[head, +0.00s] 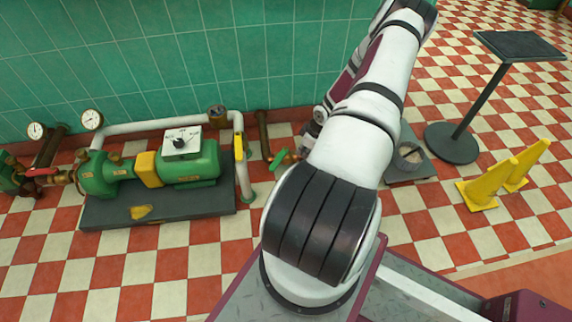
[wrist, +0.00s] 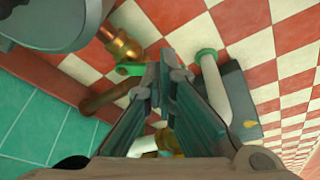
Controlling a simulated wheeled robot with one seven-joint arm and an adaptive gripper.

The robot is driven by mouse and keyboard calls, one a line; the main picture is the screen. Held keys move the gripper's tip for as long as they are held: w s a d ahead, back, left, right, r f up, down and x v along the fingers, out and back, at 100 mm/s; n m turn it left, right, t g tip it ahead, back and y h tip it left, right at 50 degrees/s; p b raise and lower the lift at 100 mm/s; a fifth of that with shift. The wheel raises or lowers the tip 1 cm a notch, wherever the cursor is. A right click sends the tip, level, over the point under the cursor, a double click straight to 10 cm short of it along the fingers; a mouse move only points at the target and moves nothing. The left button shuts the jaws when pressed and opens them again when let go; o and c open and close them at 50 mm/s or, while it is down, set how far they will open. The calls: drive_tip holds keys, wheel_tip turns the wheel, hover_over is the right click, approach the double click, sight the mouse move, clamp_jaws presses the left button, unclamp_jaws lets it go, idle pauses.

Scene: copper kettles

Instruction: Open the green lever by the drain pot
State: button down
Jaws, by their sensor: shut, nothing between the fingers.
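The green lever (head: 278,158) sits on a short brass valve low by the wall, just left of my arm in the head view. In the wrist view the green lever (wrist: 130,69) lies left of my fingertips, beside the brass valve body (wrist: 122,46). My gripper (wrist: 165,66) is shut and empty, its tips close to the lever's right end; I cannot tell whether they touch. A grey round vessel (wrist: 60,25) at the wrist view's upper left looks like this pot.
A green pump (head: 190,165) stands on a dark base (head: 160,210) at left, with a white pipe (head: 243,175), a yellow lever (head: 239,146) and a red handle (head: 42,172). Yellow cones (head: 480,185) and a black stand (head: 453,142) are at right. The tiled floor in front is clear.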

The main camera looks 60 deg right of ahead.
sight(279, 159)
drive_tip(key=w+a+f+t+b, duration=0.1)
drive_tip(key=w+f+b, duration=0.5)
drive_tip(key=f, duration=0.6)
drive_tip(key=shift+w+f, duration=0.4)
drive_tip(key=shift+w, duration=0.05)
drive_tip(key=shift+w+a+m, duration=0.1)
drive_tip(key=shift+a+m, duration=0.05)
drive_tip(key=shift+m, duration=0.15)
drive_tip(key=shift+w+m+p, duration=0.1)
drive_tip(key=shift+m+p, duration=0.2)
drive_tip(key=shift+p, duration=0.25)
